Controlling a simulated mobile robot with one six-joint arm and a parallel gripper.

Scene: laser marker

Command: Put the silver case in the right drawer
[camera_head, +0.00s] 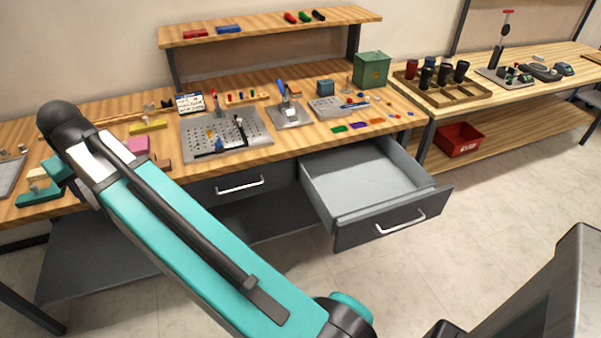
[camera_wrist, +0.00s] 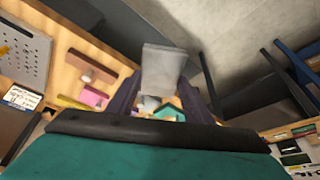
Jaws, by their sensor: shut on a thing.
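A plain grey box-like thing, which I take to be the silver case (camera_wrist: 164,65), sits between the two dark fingers of my gripper (camera_wrist: 165,88) in the wrist view. My gripper is shut on it. In the head view I cannot make out my gripper or the case; my arm reaches up to the left side of the workbench. The right drawer (camera_head: 345,218) is pulled well out under the bench, and its visible floor is empty. The case is far to the left of this drawer.
The left drawer (camera_head: 240,186) is shut. The wooden workbench (camera_head: 290,147) holds a perforated plate (camera_head: 255,130), a green box (camera_head: 371,69) and small parts. A pink block (camera_head: 138,145) lies at the left. A red bin (camera_head: 459,140) stands under the right bench. Floor before the open drawer is clear.

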